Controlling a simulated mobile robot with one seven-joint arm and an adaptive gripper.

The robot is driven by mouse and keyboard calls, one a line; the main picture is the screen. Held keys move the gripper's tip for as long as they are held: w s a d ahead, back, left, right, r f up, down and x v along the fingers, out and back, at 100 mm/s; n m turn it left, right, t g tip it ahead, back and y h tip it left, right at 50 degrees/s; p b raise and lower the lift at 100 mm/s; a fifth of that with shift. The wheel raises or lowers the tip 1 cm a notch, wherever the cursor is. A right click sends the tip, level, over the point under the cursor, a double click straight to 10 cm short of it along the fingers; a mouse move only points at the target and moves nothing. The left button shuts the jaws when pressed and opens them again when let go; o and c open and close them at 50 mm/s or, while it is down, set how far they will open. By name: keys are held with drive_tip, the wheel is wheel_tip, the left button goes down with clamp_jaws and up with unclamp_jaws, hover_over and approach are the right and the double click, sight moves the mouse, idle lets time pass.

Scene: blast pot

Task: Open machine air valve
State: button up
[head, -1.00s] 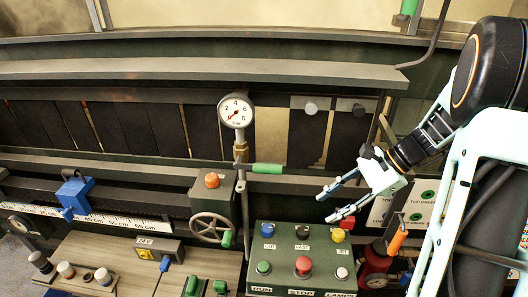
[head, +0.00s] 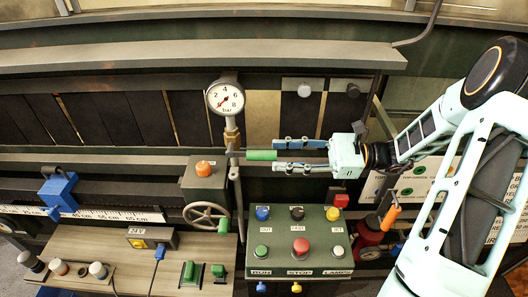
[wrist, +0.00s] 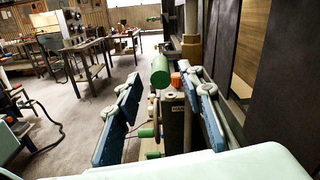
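The air valve's green handle (head: 261,155) points right, level, from the pipe below the round pressure gauge (head: 226,97). In the wrist view the handle (wrist: 160,70) shows as a green cylinder seen nearly end-on, between my two blue fingers. My gripper (head: 276,155) is open, with its fingers pointing left toward the handle, one above and one below its level. The fingertips are at the handle's right end; I cannot tell if they touch it. The gauge's red needle points to the lower left, near the low end.
A green control box (head: 300,240) with coloured buttons is below my gripper. A handwheel (head: 206,215) and an orange knob (head: 204,168) are left of the pipe. A red device (head: 369,235) stands at lower right.

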sight(264, 155)
drive_tip(key=shift+w+a, duration=0.1)
drive_tip(key=shift+a, duration=2.3)
clamp_jaws()
